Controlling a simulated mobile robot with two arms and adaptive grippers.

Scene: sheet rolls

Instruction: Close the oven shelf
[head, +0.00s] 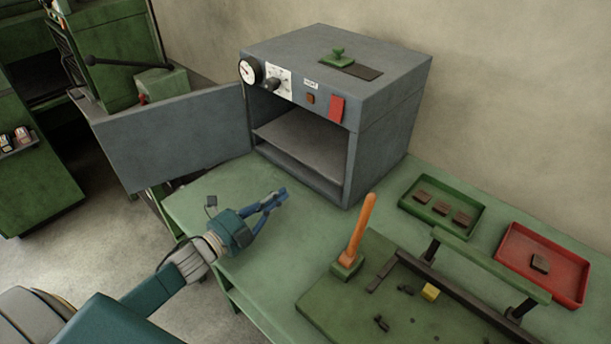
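The grey oven (375,108) stands at the back of the green workbench, with its door (175,137) swung wide open to the left. The oven shelf (308,138) is a flat grey plate inside the open chamber. Its front edge lies close to the opening; I cannot tell whether it sticks out a little. Nothing is seen on it. My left gripper (281,194) is over the bench in front of the oven, below and in front of the shelf and apart from it. Its blue fingers come together at the tips, with nothing seen between them. My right gripper is out of view.
A green tray (470,235) and a red tray (577,298) hold dark blocks at the right. A fixture with an orange handle (362,229) stands on the front of the bench. The bench just before the oven is clear. Green cabinets stand at the left.

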